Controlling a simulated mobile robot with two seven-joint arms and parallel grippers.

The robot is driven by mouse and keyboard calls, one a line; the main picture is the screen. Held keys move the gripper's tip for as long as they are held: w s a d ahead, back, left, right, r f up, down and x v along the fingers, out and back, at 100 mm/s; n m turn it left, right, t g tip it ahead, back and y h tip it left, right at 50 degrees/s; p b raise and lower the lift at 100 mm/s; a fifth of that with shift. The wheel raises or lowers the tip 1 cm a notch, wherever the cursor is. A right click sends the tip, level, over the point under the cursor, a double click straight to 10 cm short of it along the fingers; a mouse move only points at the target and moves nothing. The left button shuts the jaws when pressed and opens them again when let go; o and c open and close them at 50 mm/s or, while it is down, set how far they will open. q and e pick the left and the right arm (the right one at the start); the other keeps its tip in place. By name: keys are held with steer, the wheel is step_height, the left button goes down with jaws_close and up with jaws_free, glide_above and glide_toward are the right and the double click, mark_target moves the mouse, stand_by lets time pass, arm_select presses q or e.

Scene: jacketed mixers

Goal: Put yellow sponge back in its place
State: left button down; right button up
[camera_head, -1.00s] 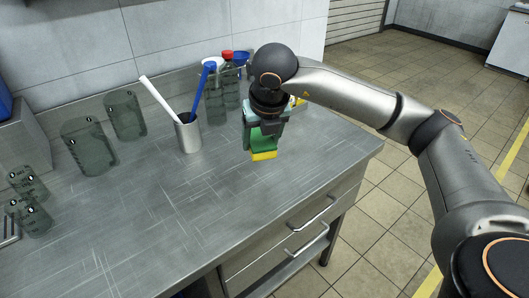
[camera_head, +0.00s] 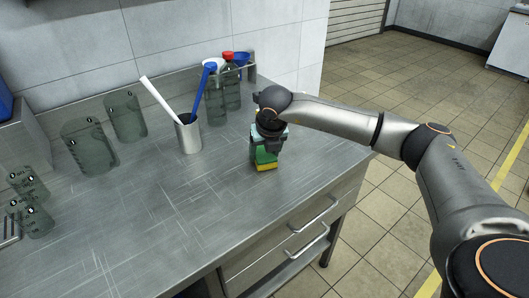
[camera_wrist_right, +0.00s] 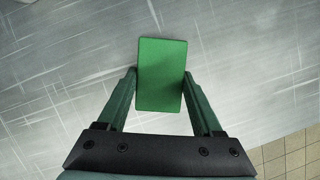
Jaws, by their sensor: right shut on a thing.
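The sponge (camera_head: 265,166) has a green top layer and a yellow lower layer. My right gripper (camera_head: 264,151) is shut on it and points down at the right part of the steel worktop (camera_head: 200,210). In the right wrist view the sponge's green face (camera_wrist_right: 162,75) sits between the two fingers of the right gripper (camera_wrist_right: 162,92). The sponge is at or just above the worktop; I cannot tell whether it touches. My left gripper is not in view.
A metal cup (camera_head: 188,136) with a white and a blue-handled brush stands left of the sponge. Bottles (camera_head: 231,92) stand behind it. The front middle of the worktop is clear.

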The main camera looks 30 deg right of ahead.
steer(key=o, duration=0.7)
steer(key=shift+f, duration=0.2)
steer(key=o, duration=0.5)
steer(key=shift+r, duration=0.1)
steer(key=shift+r, duration=0.2)
steer(key=v, duration=1.2)
steer(key=shift+s+f, duration=0.1)
